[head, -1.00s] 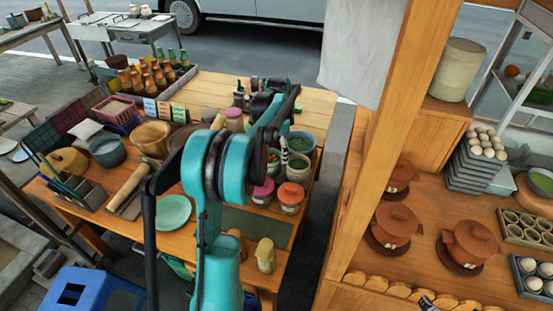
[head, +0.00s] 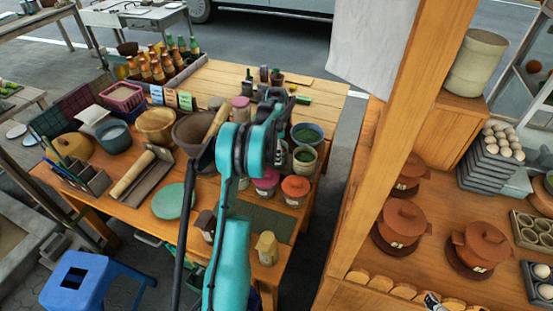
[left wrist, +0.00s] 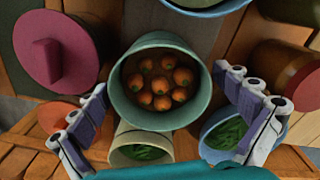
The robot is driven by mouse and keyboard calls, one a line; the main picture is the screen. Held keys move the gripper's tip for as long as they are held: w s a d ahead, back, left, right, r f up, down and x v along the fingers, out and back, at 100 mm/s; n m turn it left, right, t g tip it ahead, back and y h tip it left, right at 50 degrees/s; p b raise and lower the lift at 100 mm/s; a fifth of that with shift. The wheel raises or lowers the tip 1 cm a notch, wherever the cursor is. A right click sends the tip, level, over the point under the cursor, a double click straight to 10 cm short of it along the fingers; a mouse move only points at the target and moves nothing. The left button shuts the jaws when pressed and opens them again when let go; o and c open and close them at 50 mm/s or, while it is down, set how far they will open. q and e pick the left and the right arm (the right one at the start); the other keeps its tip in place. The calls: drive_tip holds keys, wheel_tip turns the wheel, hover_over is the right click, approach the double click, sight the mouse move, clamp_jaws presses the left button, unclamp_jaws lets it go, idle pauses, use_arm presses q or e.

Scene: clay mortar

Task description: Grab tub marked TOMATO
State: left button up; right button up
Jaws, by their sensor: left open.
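In the left wrist view, a teal tub (left wrist: 121,82) filled with round orange-red tomatoes (left wrist: 158,82) stands in the middle. No TOMATO label is readable on it. My left gripper (left wrist: 162,88) is open, with one finger on each side of the tub. I cannot tell whether the fingers touch it. In the head view my arm hides this tub and most of the gripper. A small black-and-white piece at the bottom edge (head: 432,300) looks like the tip of my right gripper; its opening cannot be judged.
Close by stand a cream tub (left wrist: 142,163), a blue tub (left wrist: 212,154), both with green contents, and a pink-lidded tub (left wrist: 55,48). An orange-lidded tub (head: 295,190) and a brown mortar (head: 188,130) share the table. A wooden post (head: 403,140) rises to the right.

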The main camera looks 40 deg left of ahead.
use_arm(q)
drive_tip(key=shift+f, duration=0.6)
drive_tip(key=shift+r, duration=0.1)
drive_tip(key=c, duration=1.6)
